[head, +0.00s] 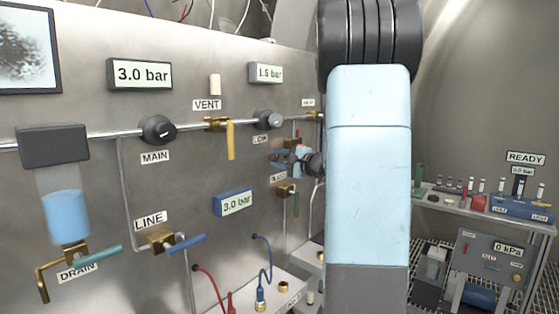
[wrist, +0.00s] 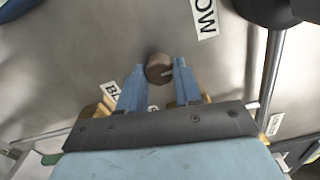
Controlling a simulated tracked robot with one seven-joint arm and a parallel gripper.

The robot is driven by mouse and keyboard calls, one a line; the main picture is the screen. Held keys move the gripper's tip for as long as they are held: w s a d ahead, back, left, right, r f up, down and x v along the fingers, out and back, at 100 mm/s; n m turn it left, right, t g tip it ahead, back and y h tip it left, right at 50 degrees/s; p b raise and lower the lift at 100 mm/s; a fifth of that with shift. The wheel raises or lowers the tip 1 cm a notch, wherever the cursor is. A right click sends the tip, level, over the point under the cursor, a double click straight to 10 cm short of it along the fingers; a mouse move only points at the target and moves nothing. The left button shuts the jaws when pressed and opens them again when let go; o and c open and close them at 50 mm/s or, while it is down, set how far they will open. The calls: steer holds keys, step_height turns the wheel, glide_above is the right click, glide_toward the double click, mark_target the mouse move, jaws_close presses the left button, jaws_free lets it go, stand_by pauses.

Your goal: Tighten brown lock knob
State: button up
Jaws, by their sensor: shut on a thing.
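The brown lock knob (wrist: 158,68) is a small round knob on the steel panel, seen in the wrist view between the two blue fingers. My gripper (wrist: 158,74) is shut on it, with one finger at each side. A lighter mark shows at the knob's right edge. In the head view my gripper (head: 292,160) is at the panel below the LOW knob (head: 267,120), beside a partly covered label. There the brown knob cannot be told apart from the fingers and fittings.
Close around my gripper are brass fittings and a pipe. A green-handled valve (head: 288,190) sits just below, and the yellow VENT handle (head: 230,140) is to the left. A shelf (head: 480,208) with small items stands at right.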

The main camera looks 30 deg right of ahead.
steer(key=shift+a+f, duration=0.1)
steer(key=shift+f, duration=0.2)
steer(key=o, duration=1)
steer(key=shift+r, duration=0.15)
steer(key=shift+o, duration=0.2)
steer(key=v, duration=1.4)
steer(key=shift+w, duration=0.1)
